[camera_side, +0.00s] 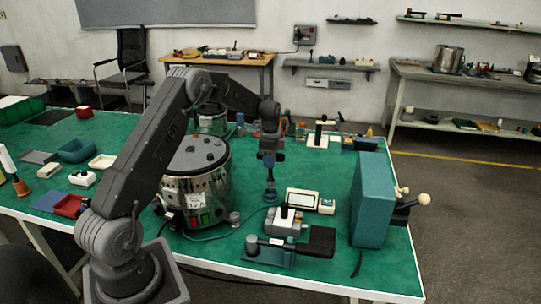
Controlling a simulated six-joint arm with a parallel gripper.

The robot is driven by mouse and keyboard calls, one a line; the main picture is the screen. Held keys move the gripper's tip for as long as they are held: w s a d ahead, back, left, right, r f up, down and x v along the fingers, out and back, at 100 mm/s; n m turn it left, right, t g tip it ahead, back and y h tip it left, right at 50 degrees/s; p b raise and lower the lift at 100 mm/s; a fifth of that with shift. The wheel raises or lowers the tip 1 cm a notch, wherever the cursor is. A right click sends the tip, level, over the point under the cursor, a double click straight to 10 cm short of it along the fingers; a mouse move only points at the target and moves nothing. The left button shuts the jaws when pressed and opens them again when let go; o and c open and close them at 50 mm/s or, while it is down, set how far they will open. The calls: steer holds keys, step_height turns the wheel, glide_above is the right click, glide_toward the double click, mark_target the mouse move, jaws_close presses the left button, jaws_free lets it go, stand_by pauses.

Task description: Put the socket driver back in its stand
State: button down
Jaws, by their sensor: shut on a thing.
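My gripper (269,157) points down over the green table, just right of the big steel pot. It is shut on a thin, upright tool that I take for the socket driver (270,176). The tool's upper part is hidden between the fingers. A small round teal piece (271,196) is at the tool's lower end. I cannot tell whether this is part of the driver or a stand under it, nor whether the two touch. No other stand is clearly recognisable.
The steel pot (196,185) stands close left of my gripper. A white block with a black post (284,222), a teal fixture (270,253) and a tall teal box (372,200) stand in front and right. Small items crowd the table behind. A cable lies near the pot.

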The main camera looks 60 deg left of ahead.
mark_target(271, 179)
steer(key=shift+f, duration=1)
steer(key=shift+f, duration=1.4)
steer(key=c, duration=0.7)
jaws_free()
steer(key=shift+c, duration=0.2)
step_height(271, 179, up, 13)
steer(key=shift+f, duration=0.15)
steer(key=shift+r, duration=0.55)
